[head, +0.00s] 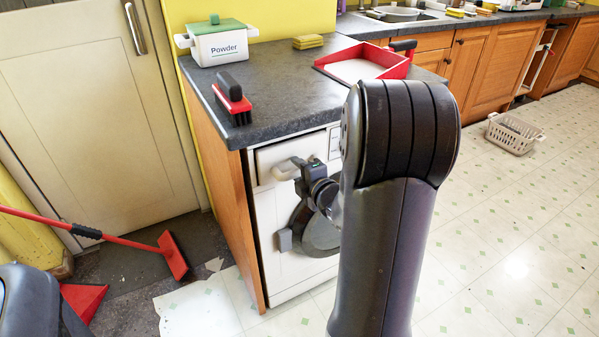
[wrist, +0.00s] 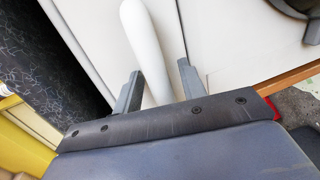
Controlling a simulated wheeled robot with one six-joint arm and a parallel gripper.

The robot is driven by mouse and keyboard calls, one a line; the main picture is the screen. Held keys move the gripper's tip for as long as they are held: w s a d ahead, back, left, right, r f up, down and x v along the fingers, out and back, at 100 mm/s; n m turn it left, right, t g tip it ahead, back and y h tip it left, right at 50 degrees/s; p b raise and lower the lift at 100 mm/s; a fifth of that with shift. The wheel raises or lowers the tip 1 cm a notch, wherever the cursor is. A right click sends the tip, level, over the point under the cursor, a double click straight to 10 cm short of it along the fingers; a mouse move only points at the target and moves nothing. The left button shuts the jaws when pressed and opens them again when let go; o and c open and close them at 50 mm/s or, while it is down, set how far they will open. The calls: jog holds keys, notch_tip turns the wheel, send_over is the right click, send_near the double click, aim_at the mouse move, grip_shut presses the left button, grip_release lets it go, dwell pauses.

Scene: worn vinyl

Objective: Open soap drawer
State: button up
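The white washing machine (head: 290,232) stands under the dark counter. Its soap drawer (head: 267,160) is at the upper left of the front and looks flush with it, though my gripper and arm hide part of it. A rounded white handle (head: 287,170) stands out there; in the wrist view the white handle (wrist: 142,40) runs down between my fingers. My gripper (wrist: 160,68) has its fingers apart, one on each side of the handle. The left finger looks close against it, and a narrow gap shows at the right finger. In the head view my gripper (head: 302,172) is at the drawer.
On the counter (head: 285,85) are a powder box (head: 217,47), a red brush (head: 232,100), sponges (head: 308,42) and a red tray (head: 335,75). The round machine door (head: 318,235) is below my gripper. Open floor lies at right, with a basket (head: 513,133).

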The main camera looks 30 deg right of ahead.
jog(key=shift+c, duration=0.3)
grip_shut()
